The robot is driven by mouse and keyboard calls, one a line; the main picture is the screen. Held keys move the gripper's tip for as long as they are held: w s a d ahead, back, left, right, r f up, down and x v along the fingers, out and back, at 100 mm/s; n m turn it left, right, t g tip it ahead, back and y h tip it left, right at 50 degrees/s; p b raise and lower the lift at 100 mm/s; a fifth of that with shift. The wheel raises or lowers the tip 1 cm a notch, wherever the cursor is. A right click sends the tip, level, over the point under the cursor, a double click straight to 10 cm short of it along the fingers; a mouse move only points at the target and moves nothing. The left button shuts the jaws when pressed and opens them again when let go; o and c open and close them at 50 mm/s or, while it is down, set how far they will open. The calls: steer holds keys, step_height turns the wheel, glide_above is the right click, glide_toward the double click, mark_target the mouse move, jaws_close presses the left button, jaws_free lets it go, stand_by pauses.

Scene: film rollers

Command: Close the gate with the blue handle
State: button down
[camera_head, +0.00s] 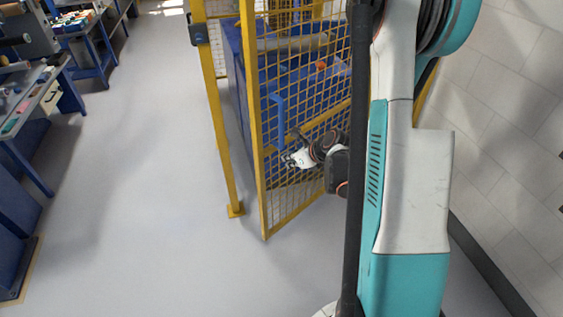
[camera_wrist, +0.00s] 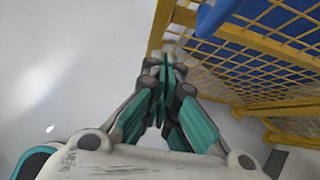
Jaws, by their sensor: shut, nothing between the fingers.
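The gate (camera_head: 255,130) is a yellow-framed mesh panel. It stands ajar, with a gap between its free edge and the yellow post (camera_head: 216,120) to its left. The blue handle (camera_head: 277,118) is upright on the gate near that free edge. In the wrist view, part of the blue handle (camera_wrist: 214,16) shows at the top, above and right of my fingertips. My gripper (camera_head: 292,158) is close to the mesh, just below and right of the handle. My gripper's fingers (camera_wrist: 164,66) are together and empty, beside the gate's frame. Contact with the gate cannot be told.
A blue machine (camera_head: 300,80) with a roller stands behind the mesh. A dark latch box (camera_head: 199,34) sits on the post. Workbenches (camera_head: 85,40) are at the far left. The grey floor (camera_head: 140,200) left of the gate is clear. A tiled wall (camera_head: 510,100) is on the right.

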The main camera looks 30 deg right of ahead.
steer(key=b, duration=0.4)
glide_toward(264, 161)
steer(key=shift+x, duration=2.2)
steer(key=shift+a, duration=0.15)
